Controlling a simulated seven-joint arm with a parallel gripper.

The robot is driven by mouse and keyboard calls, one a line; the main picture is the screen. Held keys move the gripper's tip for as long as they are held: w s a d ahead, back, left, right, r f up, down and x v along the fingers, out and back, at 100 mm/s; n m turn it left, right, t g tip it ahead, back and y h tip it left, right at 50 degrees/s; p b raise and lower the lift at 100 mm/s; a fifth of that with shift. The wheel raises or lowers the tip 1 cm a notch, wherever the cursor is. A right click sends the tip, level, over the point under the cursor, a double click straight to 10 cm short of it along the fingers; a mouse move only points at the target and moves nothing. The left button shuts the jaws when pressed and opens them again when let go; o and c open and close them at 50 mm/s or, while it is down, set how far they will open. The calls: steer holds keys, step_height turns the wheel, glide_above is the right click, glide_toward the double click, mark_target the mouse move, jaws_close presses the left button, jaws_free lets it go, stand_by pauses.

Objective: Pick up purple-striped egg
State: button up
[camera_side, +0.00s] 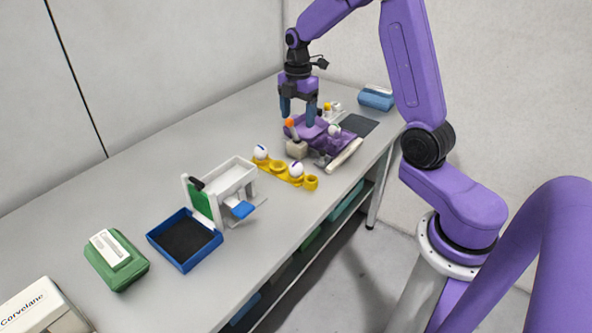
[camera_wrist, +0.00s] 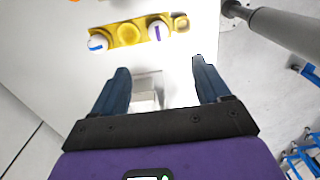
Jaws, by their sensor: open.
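The purple-striped egg (camera_wrist: 158,31) is white with a purple stripe and sits in a cup of the yellow egg tray (camera_wrist: 114,44). It also shows in the side view (camera_side: 296,170), near the tray's front end. A white egg with a blue stripe (camera_wrist: 97,42) sits at the tray's other end, with an empty cup between them. My gripper (camera_side: 297,119) is open and empty, above and behind the tray in the side view. In the wrist view, my gripper's fingers (camera_wrist: 160,68) are apart and the tray lies beyond their tips.
A grey-white block (camera_wrist: 146,92) shows between my fingers in the wrist view. A purple device (camera_side: 335,142) with a white round item and an orange ball (camera_side: 289,123) are near my gripper. A white stand (camera_side: 232,177), blue tray (camera_side: 185,263) and green box (camera_side: 117,270) stand toward the front left.

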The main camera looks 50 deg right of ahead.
glide_above(296, 163)
steer(key=f, duration=1)
steer(key=shift+s+d+f, duration=0.15)
steer(key=shift+d+f, duration=0.05)
steer(key=shift+w+a+f, duration=0.1)
steer(key=shift+f, duration=1.5)
steer(key=shift+w+f, duration=0.1)
steer(key=shift+f, duration=1.45)
steer(key=c, duration=0.8)
